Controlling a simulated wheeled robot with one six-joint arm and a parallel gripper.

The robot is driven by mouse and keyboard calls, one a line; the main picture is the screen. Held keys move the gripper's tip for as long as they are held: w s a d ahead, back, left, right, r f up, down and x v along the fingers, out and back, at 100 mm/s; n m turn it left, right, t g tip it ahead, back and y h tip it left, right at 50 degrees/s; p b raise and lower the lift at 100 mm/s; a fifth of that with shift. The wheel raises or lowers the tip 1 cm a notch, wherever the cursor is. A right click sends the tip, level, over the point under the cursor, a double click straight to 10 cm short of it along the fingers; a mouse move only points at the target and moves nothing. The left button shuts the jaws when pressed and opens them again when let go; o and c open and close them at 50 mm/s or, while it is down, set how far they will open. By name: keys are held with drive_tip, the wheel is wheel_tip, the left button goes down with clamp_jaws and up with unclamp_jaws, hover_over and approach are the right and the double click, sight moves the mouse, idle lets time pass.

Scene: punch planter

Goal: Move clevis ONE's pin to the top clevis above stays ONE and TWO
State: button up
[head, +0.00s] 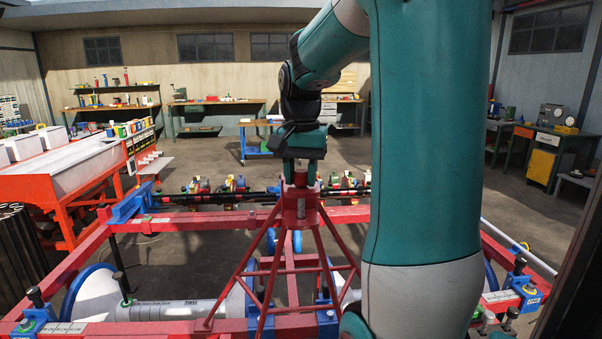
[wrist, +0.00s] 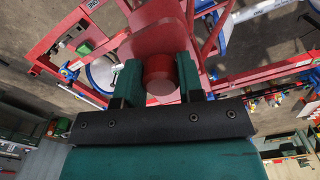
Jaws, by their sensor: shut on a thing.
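My gripper (head: 301,170) points down over the top clevis (head: 301,210), which crowns a red frame of slanting legs. In the wrist view my gripper (wrist: 160,82) is shut on a red, round-headed pin (wrist: 158,68) between its green fingers. The pin lies against the red top clevis (wrist: 160,25); how deep it sits is hidden. A stay marked TWO (head: 175,307) is a pale tube at lower left. A label reading ONE (wrist: 92,4) shows at the top left of the wrist view.
Red beams (head: 180,226) frame the rig, with blue corner brackets (head: 130,205) and black-knobbed pins (head: 122,284). My arm hides much of the right side. Benches line the back, beyond open floor.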

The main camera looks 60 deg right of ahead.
drive_tip(key=shift+f, duration=0.25)
drive_tip(key=o, duration=1.1)
wheel_tip(320, 180, up, 17)
drive_tip(key=w+a+f+n+y, duration=0.1)
drive_tip(key=a+f+n, duration=0.55)
drive_tip(key=a, duration=0.35)
drive_tip(key=w+a+f+n, duration=0.1)
drive_tip(key=a+f+n, duration=0.55)
drive_tip(key=a, duration=0.45)
drive_tip(key=s+a+f+n+y, duration=0.3)
drive_tip(key=s+a+f+n, duration=0.4)
drive_tip(key=s+a+f, duration=0.2)
drive_tip(key=s+a, duration=0.2)
drive_tip(key=a, duration=0.2)
drive_tip(key=shift+s+a+n, duration=0.3)
drive_tip(key=shift+s+a, duration=0.05)
drive_tip(key=shift+s, duration=0.05)
drive_tip(key=shift+f, duration=0.1)
drive_tip(key=shift+c, duration=0.5)
